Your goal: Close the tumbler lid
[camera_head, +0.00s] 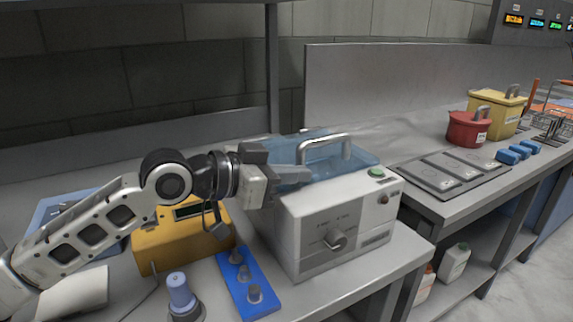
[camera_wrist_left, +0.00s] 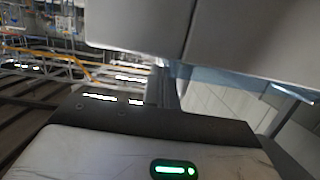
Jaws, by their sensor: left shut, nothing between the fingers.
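The tumbler (camera_head: 335,222) is a pale grey box with a front knob, standing on the bench. Its translucent blue lid (camera_head: 345,160) with a pale bar handle (camera_head: 325,143) lies low over the top. I cannot tell whether the lid is fully seated. My left gripper (camera_head: 303,179) is shut and empty at the left end of the lid, its fingers overlapping the lid in the head view; contact cannot be told. In the left wrist view, big grey surfaces fill much of the picture, and a bluish strip (camera_wrist_left: 262,86) shows at right. My right gripper is not in view.
A yellow instrument (camera_head: 180,240) and a blue block with knobs (camera_head: 247,283) stand left of the tumbler. A dark plate panel (camera_head: 455,172), a red pot (camera_head: 468,130) and a yellow box (camera_head: 497,110) are on the right bench. A shelf post (camera_head: 271,70) rises behind.

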